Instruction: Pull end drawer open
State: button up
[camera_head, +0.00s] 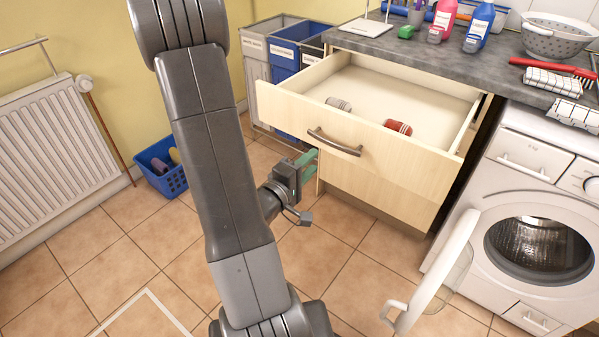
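The end drawer (372,148) is a pale wood drawer at the end of the grey worktop, pulled well out. Its curved metal handle (335,143) is on the front panel. Inside lie a red cylindrical item (397,127) and a grey one (339,104). My gripper (309,160) is left of the handle and a little lower, in front of the cabinet's left edge. Its green fingers appear apart from the handle. Two fingers show with a small gap between them and nothing visible in it.
A washing machine (534,160) stands at the right with its door (440,270) swung open. Grey and blue bins (297,50) stand behind the drawer. A blue basket (162,170) is on the floor near a radiator (52,150). The tiled floor in front is mostly clear.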

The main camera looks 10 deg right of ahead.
aim_at(331, 145)
jog(key=shift+v, duration=1.85)
jog(key=x, duration=1.3)
jog(key=shift+w+d, duration=0.25)
jog(key=shift+d, duration=0.1)
